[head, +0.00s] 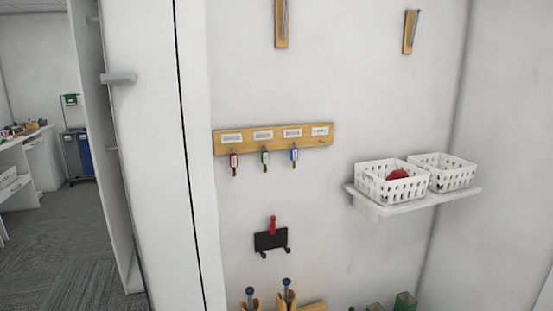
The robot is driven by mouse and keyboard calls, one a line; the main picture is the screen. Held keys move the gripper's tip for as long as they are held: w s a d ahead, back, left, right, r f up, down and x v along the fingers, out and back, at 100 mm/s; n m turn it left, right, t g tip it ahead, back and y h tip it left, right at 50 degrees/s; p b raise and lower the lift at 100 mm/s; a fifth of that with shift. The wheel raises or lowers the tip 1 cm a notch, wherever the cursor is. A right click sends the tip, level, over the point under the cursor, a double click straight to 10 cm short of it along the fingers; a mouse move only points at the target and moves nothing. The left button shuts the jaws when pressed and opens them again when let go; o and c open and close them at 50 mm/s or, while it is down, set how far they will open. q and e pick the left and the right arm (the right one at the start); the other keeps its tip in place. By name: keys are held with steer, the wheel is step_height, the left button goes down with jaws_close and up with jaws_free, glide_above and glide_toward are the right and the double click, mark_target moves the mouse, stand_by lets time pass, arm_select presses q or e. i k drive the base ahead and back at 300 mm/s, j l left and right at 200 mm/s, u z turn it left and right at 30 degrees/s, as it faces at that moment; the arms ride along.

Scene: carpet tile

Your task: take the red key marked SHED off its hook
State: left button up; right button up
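A wooden key rack (225,148) is fixed to the white wall, with a row of white labels whose writing is too small to read. A key with a red tag (233,161) hangs below the leftmost label. A key with a green tag (265,157) hangs to its right, then one with a blue tag (294,155). No key shows under the rightmost label. I cannot read SHED on the red tag. Neither of my grippers is in view.
A shelf (428,200) at the right holds two white baskets (376,190), one with a red item. A black bracket (270,241) with a red object is below the rack. Wooden wall hooks (282,30) are above. A tall white panel (145,120) stands left.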

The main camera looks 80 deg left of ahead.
mark_target(233, 158)
steer(key=u, duration=2.8)
